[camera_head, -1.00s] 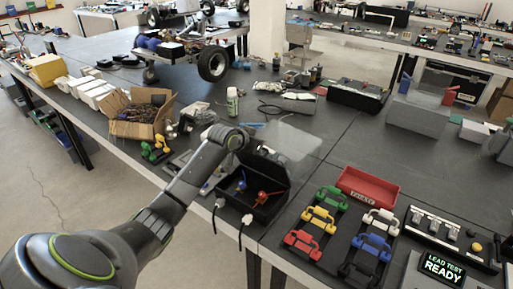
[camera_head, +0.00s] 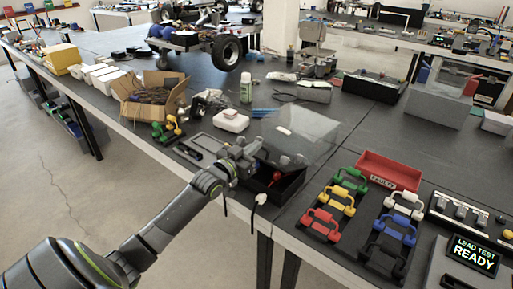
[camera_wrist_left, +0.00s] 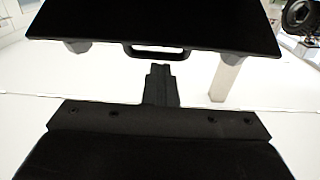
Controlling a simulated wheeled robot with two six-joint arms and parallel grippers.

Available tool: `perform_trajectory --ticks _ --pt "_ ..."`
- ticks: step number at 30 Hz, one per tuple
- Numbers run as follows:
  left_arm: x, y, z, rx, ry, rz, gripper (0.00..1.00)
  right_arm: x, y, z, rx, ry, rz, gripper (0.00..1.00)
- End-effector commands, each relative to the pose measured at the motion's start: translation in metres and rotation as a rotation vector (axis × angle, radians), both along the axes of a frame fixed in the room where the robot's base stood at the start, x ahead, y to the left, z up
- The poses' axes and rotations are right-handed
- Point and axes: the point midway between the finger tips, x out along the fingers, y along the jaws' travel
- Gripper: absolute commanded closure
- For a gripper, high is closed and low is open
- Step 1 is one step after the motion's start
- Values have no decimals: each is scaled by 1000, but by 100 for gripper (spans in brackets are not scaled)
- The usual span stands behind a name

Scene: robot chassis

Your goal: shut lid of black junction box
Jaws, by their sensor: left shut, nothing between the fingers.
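The black junction box (camera_head: 278,190) stands at the table's front edge, its inside partly hidden, with something red showing in it. Its lid (camera_head: 312,128) looks grey and see-through or glossy in the head view and is tilted open above the box. In the left wrist view, a dark panel with a loop handle and two grey tabs, seemingly the lid (camera_wrist_left: 150,22), spans the top. My left gripper (camera_head: 248,158) is at the left of the box, close to the lid's edge. In the wrist view its fingers (camera_wrist_left: 161,70) are shut and empty, just below the handle; contact is unclear.
Red, yellow, green, white and blue clamp-like parts (camera_head: 335,200) lie right of the box, with a red tray (camera_head: 385,172) behind. A white box (camera_head: 231,121) and a cardboard carton (camera_head: 150,95) stand behind left. A white plug (camera_head: 261,199) hangs at the table edge.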

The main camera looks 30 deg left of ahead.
Motion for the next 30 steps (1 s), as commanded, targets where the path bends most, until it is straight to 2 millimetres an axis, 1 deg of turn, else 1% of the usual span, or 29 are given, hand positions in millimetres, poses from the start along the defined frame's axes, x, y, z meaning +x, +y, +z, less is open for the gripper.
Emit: perform_trajectory --ticks 1,3,6,9,10,12,13,19,30 --pt "0 1 -17 -5 4 6 100 0 0 -11 0 0 0 64" --pt "-1 2 -26 -10 -37 7 100 -1 0 -24 0 2 0 64" --pt "-5 2 -37 -18 -141 7 100 -5 0 -45 0 7 -2 64" --pt "-11 2 -43 -25 -241 5 100 -4 0 -61 1 12 -2 64" --pt "-12 2 -45 -25 -264 4 100 0 0 -64 1 9 -2 64" --pt "-15 2 -48 -29 -308 4 100 13 -2 -66 -2 -6 -1 64" --pt "-16 2 -50 -30 -323 3 100 14 -2 -68 -3 -5 -1 64" --pt "-22 3 -58 -33 -380 2 100 19 -3 -73 -4 1 -4 64" --pt "-27 3 -70 -33 -386 2 100 23 -3 -75 -4 4 -4 64"
